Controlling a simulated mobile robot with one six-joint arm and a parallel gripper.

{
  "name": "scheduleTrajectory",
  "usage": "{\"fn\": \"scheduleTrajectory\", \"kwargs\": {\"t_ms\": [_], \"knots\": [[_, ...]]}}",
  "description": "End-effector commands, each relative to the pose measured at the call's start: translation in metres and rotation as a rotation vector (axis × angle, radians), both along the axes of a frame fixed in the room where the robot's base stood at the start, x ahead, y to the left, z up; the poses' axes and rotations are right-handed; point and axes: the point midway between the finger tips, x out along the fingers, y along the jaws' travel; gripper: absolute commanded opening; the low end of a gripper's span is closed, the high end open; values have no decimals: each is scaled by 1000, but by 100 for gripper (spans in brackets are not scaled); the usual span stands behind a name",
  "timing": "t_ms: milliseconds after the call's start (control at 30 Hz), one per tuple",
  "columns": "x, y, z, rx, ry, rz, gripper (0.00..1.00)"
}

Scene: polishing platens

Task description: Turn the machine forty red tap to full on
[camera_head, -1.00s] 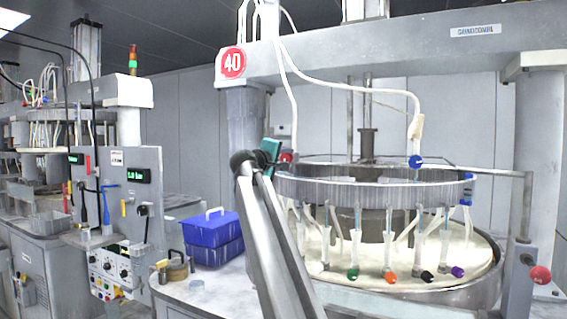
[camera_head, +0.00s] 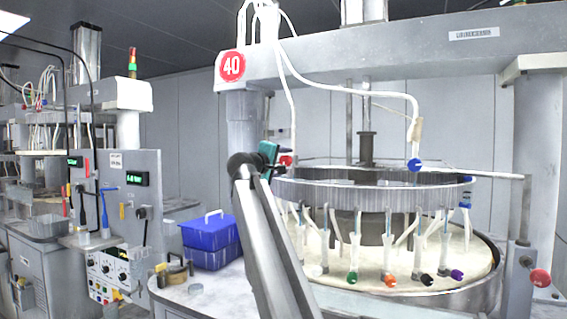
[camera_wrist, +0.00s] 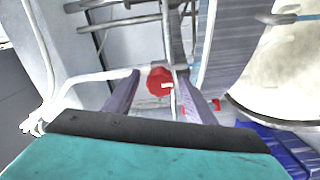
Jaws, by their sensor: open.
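The machine forty red tap (camera_head: 286,160) shows just right of my gripper's teal body in the head view, by the left side of the ring. In the wrist view the red tap (camera_wrist: 160,82) is a rounded red knob with a small pale mark, at the centre between my fingers. My gripper (camera_wrist: 160,74) is open, with one finger on each side of the tap. I cannot tell whether either finger touches it. In the head view my gripper (camera_head: 279,166) is small and its fingers are partly hidden.
The round "40" sign (camera_head: 231,66) is on the beam above. A blue tap (camera_head: 415,165) hangs from a white hose. Green (camera_head: 352,278), orange (camera_head: 390,281) and purple (camera_head: 457,275) taps hang below the ring. A red knob (camera_head: 540,277) is far right. Blue crates (camera_head: 211,244) stand left of my arm.

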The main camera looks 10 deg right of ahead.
Motion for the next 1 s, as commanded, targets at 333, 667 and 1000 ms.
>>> {"fn": "scheduleTrajectory", "kwargs": {"t_ms": [333, 667, 1000], "knots": [[-39, 28, -2, 0, -1, 2, 50], [-81, 59, -1, 0, -1, 3, 50], [-104, 76, 0, 0, -2, 1, 50]]}}
